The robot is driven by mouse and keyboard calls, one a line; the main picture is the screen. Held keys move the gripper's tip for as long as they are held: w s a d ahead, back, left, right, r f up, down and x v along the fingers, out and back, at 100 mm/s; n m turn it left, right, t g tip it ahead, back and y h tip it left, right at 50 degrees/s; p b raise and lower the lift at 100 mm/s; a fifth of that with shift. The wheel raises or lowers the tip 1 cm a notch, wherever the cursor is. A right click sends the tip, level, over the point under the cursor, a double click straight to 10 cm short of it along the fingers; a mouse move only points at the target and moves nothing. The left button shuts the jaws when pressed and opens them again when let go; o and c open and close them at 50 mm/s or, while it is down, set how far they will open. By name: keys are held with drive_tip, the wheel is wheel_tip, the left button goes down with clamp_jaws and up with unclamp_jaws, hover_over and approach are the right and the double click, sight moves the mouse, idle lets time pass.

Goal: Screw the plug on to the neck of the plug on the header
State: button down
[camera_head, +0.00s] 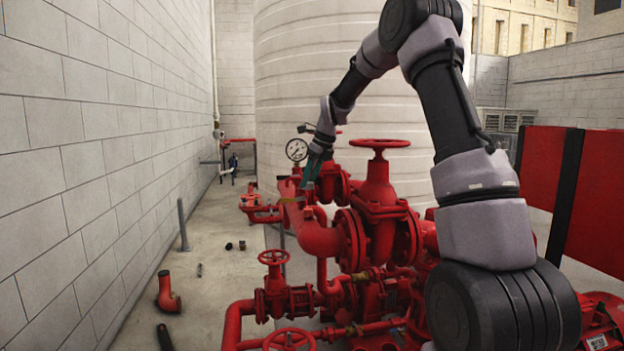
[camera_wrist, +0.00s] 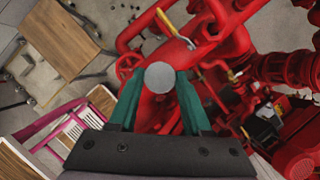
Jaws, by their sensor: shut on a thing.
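My gripper (camera_head: 312,172) has green fingers and hangs above the red header pipe (camera_head: 320,238) in the head view. In the wrist view, my gripper (camera_wrist: 160,86) is shut on a round grey plug (camera_wrist: 160,76), its flat face towards the camera. The plug is between the fingertips, with red pipework behind it. I cannot tell whether it touches the pipe. The header pipe (camera_wrist: 205,60) also shows in the wrist view, with a yellow-handled lever (camera_wrist: 172,23) beyond the plug. The neck cannot be made out clearly in either view.
A pressure gauge (camera_head: 296,150) stands left of my gripper. A red handwheel valve (camera_head: 379,178) rises to its right. A block wall (camera_head: 100,150) bounds the left; a wooden table (camera_wrist: 58,38) shows in the wrist view.

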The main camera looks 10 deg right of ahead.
hover_over(310, 209)
drive_tip(key=shift+s+f, duration=0.1)
drive_tip(key=shift+f, duration=2.45)
drive_tip(key=shift+f, duration=1.4)
drive_tip(key=shift+a, duration=0.1)
drive_tip(key=m+h, duration=0.1)
drive_tip(key=m, duration=0.2)
drive_tip(key=shift+a+t, duration=0.15)
drive_tip(key=shift+t, duration=0.25)
drive_tip(key=shift+d+m+h, duration=0.25)
drive_tip(key=shift+m+h, duration=0.05)
drive_tip(key=shift+m, duration=0.6)
drive_tip(key=shift+r, duration=0.1)
